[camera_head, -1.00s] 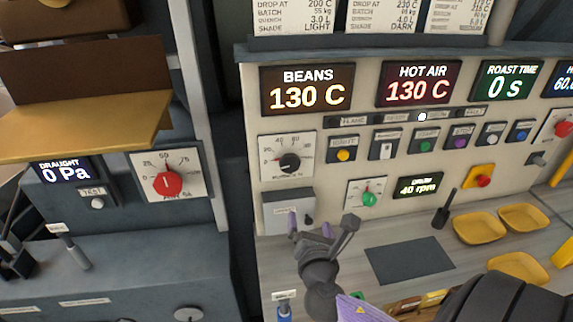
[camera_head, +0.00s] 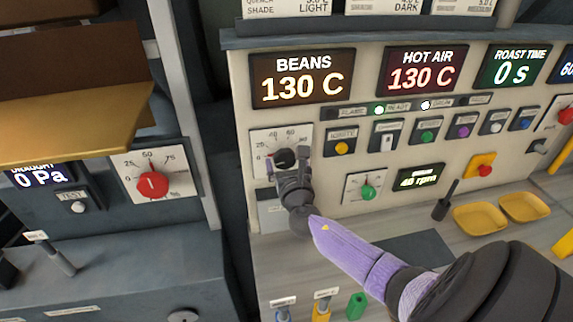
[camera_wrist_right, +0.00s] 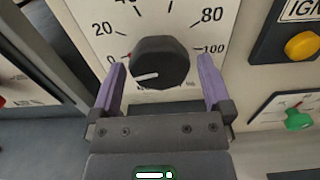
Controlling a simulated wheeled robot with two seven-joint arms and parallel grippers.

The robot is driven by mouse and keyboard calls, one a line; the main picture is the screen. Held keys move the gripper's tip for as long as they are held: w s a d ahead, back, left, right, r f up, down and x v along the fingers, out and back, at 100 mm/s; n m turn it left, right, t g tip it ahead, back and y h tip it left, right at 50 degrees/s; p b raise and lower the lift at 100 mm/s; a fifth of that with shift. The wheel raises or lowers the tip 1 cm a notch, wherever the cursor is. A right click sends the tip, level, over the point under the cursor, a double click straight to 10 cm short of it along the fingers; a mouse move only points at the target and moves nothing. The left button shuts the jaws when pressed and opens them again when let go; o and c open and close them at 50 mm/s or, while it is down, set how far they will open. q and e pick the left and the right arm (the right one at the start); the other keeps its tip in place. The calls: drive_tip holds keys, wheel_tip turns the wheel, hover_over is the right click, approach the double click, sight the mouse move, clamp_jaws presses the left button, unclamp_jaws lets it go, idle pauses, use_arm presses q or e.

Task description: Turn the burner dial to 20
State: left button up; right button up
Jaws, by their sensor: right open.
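The burner dial (camera_head: 285,158) is a black round knob on a white scale plate, at the left of the cream panel. In the right wrist view the dial (camera_wrist_right: 160,58) fills the upper middle; its white mark points left and slightly down, near the low end of the scale, by the 0. My right gripper (camera_head: 288,162) is at the dial in the head view. In the right wrist view my right gripper (camera_wrist_right: 162,68) is open, with one purple finger on each side of the knob; I cannot tell whether they touch it. My left gripper is not in view.
A red dial (camera_head: 152,184) is on the grey cabinet at left. A green knob (camera_head: 368,192) and the ignite button (camera_head: 341,148) are right of the burner dial. The beans display (camera_head: 303,79) reads 130 C. Yellow trays (camera_head: 480,218) stand on the counter.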

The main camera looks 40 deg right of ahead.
drive_tip(key=c, duration=1.1)
drive_tip(key=shift+m, duration=0.3)
drive_tip(key=m+b, duration=0.1)
drive_tip(key=m, duration=0.1)
drive_tip(key=shift+m, duration=0.3)
drive_tip(key=shift+m+b, duration=0.85)
drive_tip(key=shift+m, duration=1.35)
